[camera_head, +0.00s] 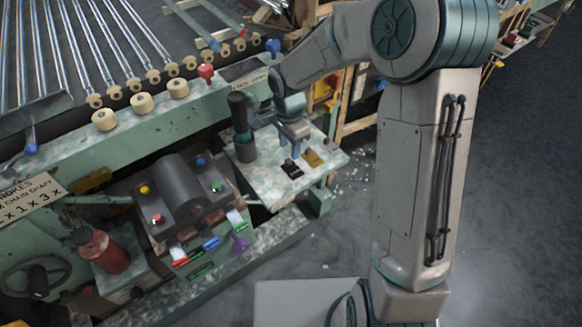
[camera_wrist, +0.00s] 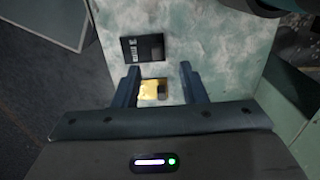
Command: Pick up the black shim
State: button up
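The black shim (camera_head: 292,168) is a small flat dark piece with a pale mark, lying on the pale green ledge (camera_head: 262,184). In the wrist view the black shim (camera_wrist: 143,48) lies ahead of the fingertips, a little left of centre. A yellow shim (camera_head: 312,157) lies beside it; in the wrist view the yellow piece (camera_wrist: 151,90) shows in the gap between the fingers. My gripper (camera_head: 294,143) points down over the ledge. In the wrist view my gripper (camera_wrist: 159,69) is open, with nothing held. Its exact height above the ledge is hard to tell.
A tall black-and-green cylinder (camera_head: 242,125) stands on the ledge, left of my gripper. A dark box with coloured buttons (camera_head: 183,195) is further left. Glass tubes (camera_head: 60,45) lie on the machine at upper left. Grey floor is open right of the ledge.

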aim_at(292, 168)
notch_tip(292, 168, down, 4)
jog(key=shift+s+d+f, duration=0.1)
jog(key=shift+f, duration=0.1)
grip_shut()
jog(key=shift+r, duration=0.15)
